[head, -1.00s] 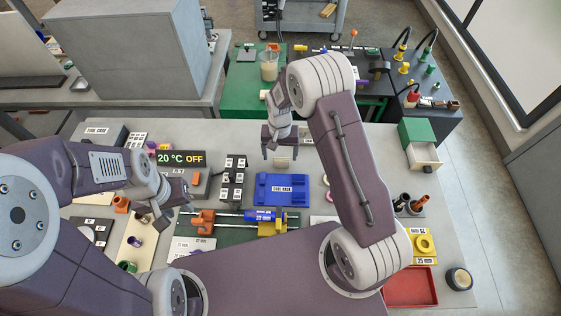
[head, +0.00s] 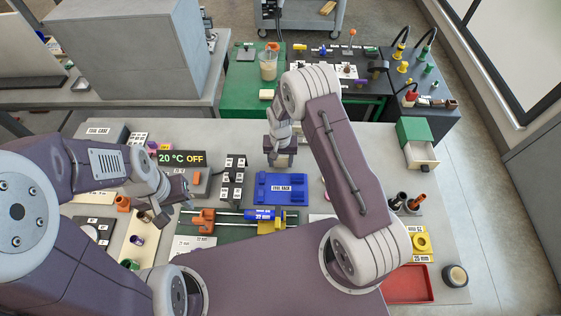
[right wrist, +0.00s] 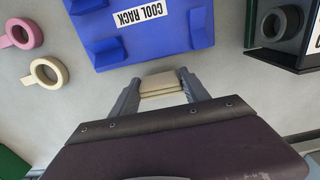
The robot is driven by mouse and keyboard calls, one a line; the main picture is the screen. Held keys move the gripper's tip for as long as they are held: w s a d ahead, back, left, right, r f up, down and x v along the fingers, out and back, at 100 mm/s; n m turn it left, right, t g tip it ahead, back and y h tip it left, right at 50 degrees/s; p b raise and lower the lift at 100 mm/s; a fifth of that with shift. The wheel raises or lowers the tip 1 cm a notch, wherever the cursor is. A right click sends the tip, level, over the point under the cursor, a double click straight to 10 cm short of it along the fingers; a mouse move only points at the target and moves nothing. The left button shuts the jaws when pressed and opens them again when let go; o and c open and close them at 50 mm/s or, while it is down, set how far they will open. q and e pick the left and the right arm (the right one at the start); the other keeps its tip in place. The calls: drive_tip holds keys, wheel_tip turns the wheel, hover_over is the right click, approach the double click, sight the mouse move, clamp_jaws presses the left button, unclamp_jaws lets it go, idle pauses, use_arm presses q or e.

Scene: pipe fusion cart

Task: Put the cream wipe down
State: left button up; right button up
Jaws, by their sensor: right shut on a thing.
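The cream wipe (right wrist: 161,85) is a small pale folded pad between the fingertips of my right gripper (right wrist: 160,92) in the right wrist view. My right gripper is shut on it. In the head view the wipe (head: 282,163) shows small between the fingers of my right gripper (head: 281,160), just behind the blue cool rack (head: 281,189). Whether the wipe touches the grey table top is hard to tell. My left gripper (head: 174,210) is over the left part of the table, its fingers apart, with nothing seen between them.
The cool rack (right wrist: 150,30) lies close ahead of the fingertips in the right wrist view. A pink ring (right wrist: 22,33) and a cream ring (right wrist: 46,73) lie to its left.

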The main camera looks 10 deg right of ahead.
sight(280, 160)
wheel_tip(280, 160, up, 5)
drive_tip(key=p, duration=0.3)
drive_tip(key=shift+f+p, duration=0.15)
drive_tip(key=shift+p, duration=0.2)
drive_tip(key=s+d+r+p, duration=0.4)
drive_tip(key=d+r+p, duration=0.1)
drive_tip(key=d, duration=0.6)
drive_tip(key=shift+r+p, duration=0.35)
drive_tip(key=shift+r, duration=0.3)
